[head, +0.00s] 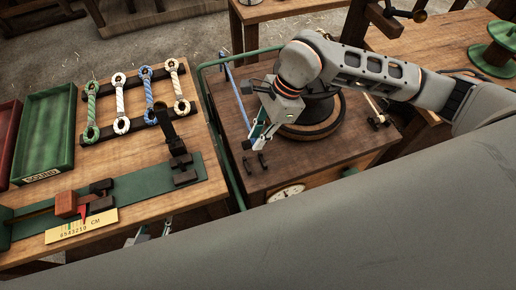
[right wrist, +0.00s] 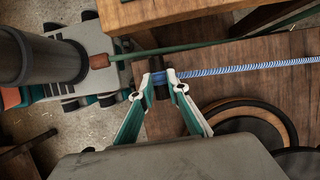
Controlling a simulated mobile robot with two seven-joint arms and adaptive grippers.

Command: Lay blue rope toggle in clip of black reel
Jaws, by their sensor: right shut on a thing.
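My right gripper (head: 250,140) hangs over the left edge of the dark wooden bench top. In the right wrist view its two white-tipped fingers (right wrist: 167,78) are shut on the blue rope toggle (right wrist: 160,79) at the end of the blue-and-white rope (right wrist: 250,67). The rope runs away from the gripper along the bench's left side in the head view (head: 233,85). The black reel (head: 322,107) stands beside the gripper, partly hidden by my arm. Small dark posts (head: 262,162) stand near the gripper; I cannot tell which is the clip. My left gripper's fingertips (head: 153,233) show apart below the left table.
Several rope pieces lie on a dark rack (head: 137,100) on the left table. A green tray (head: 46,130) and a green measuring board (head: 140,195) are beside it. A green rail (head: 215,120) runs along the bench's left edge. A dial (head: 287,194) is on its front.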

